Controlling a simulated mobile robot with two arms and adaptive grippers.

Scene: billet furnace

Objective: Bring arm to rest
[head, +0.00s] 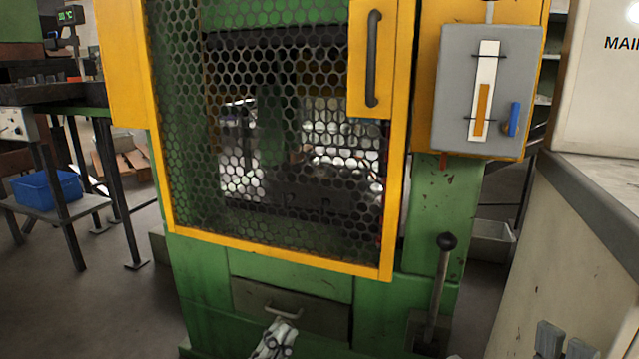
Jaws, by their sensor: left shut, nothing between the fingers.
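My left gripper (279,327) shows at the bottom edge, left of the middle. It is shut with nothing in it. In the picture it lies just below the drawer handle (282,311) on the front of the green press; I cannot tell whether it touches the machine.
The green press (432,215) stands ahead, its yellow-framed mesh door (285,254) shut. A black-knobbed lever (443,280) stands at its right front. A grey gauge box (455,85) hangs above. A pale cabinet (560,250) stands close on the right. Floor is free at left.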

